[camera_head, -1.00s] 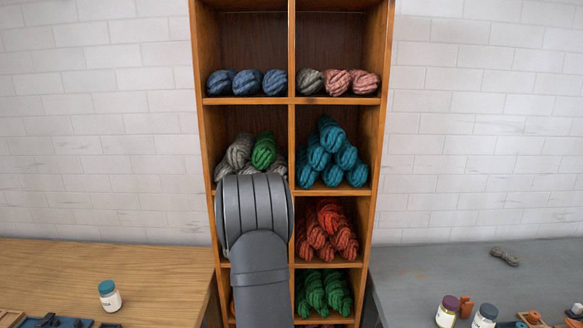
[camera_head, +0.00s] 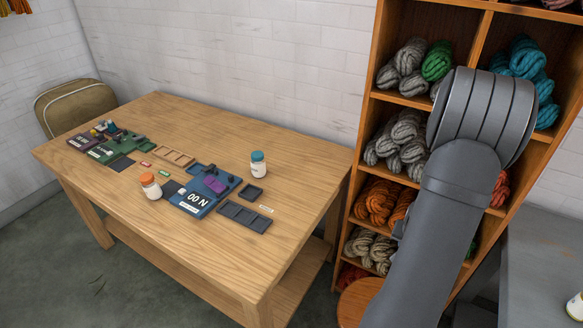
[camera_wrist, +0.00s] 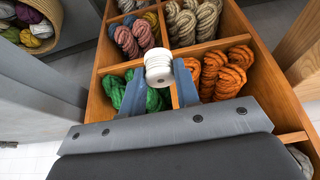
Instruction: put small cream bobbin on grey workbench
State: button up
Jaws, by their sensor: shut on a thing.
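The small cream bobbin (camera_wrist: 159,67) shows in the wrist view, held between the two blue-grey fingers of my gripper (camera_wrist: 159,78). It is in front of the shelf compartments, apart from the skeins. In the head view my own arm hides the gripper and bobbin. The grey workbench (camera_head: 540,255) shows only in part at the right edge of the head view, right of the shelf.
The wooden shelf (camera_head: 370,115) holds skeins in several compartments. A wooden table (camera_head: 200,120) at left carries trays and a teal-lidded jar (camera_head: 258,165). A jar (camera_head: 575,306) stands on the grey workbench at the right edge. The visible workbench top is otherwise clear.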

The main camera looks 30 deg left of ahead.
jog(key=w+a+n+y, duration=0.1)
jog(key=w+a+n, duration=0.1)
jog(key=w+a, duration=0.4)
jog(key=w+a+n+y, duration=0.1)
jog(key=w+a+n, duration=0.15)
jog(key=a, duration=0.55)
jog(key=w+a+r+n, duration=0.1)
jog(key=w+a+r, duration=0.2)
jog(key=a, duration=0.5)
jog(key=w+a+r+n+g, duration=0.1)
jog(key=a+r, duration=0.3)
jog(key=a, duration=0.5)
jog(key=w+a+r+n+y, duration=0.1)
jog(key=w+a+r+n, duration=0.2)
jog(key=a, duration=0.6)
jog(key=shift+w+r+g, duration=0.3)
jog(key=shift+w, duration=0.5)
jog(key=a+f, duration=0.2)
jog(key=a, duration=0.1)
jog(key=a+f, duration=0.2)
jog(key=a, duration=0.2)
jog(key=s+a+f, duration=0.1)
jog(key=a+f, duration=0.1)
jog(key=a, duration=0.2)
jog(key=shift+s+f, duration=0.1)
jog(key=shift+f, duration=0.3)
jog(key=f, duration=0.3)
jog(key=shift+a+f, duration=0.1)
jog(key=shift+a, duration=0.15)
jog(key=shift+f, duration=0.35)
